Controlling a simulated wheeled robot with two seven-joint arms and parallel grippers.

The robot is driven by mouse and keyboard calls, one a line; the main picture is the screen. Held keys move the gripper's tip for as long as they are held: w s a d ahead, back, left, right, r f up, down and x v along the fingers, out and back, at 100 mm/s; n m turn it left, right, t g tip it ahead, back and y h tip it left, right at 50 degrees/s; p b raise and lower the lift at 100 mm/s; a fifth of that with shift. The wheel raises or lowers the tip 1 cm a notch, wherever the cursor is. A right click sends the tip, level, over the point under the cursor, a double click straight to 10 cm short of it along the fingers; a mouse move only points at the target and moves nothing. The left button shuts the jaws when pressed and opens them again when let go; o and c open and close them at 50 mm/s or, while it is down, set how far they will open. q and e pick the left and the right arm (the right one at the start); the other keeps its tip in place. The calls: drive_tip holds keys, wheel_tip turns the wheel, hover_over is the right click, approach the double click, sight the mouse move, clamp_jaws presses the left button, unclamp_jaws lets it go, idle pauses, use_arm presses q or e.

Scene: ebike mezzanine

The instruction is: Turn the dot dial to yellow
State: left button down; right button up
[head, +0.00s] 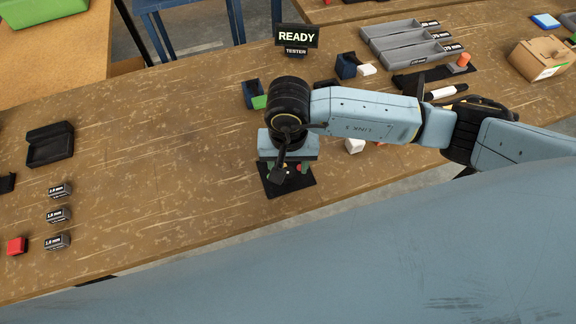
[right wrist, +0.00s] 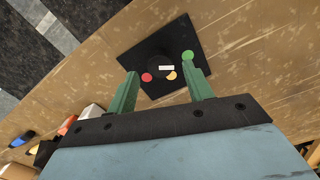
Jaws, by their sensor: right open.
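The dot dial is a dark round knob (right wrist: 158,66) on a black square plate (right wrist: 185,35), seen in the right wrist view. A red dot (right wrist: 147,77), a yellow dot (right wrist: 171,75) and a green dot (right wrist: 187,55) lie around the knob. A small white mark (right wrist: 166,68) shows on the knob; which dot it points at is hard to tell. My right gripper (right wrist: 161,76) is open, with its green fingers apart on either side of the knob. In the head view the right gripper (head: 287,168) hangs over the plate (head: 288,189) and hides most of the dial. My left gripper is out of view.
A READY tester sign (head: 297,36) stands at the back. Grey trays (head: 405,42), a marker (head: 447,91) and a cardboard box (head: 541,58) are at the right. Small labelled blocks (head: 58,215) and a red block (head: 16,246) are at the left.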

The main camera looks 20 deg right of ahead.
sight(288, 175)
drive_tip(key=shift+f, duration=1.15)
drive_tip(key=c, duration=1)
drive_tip(key=shift+o, duration=0.2)
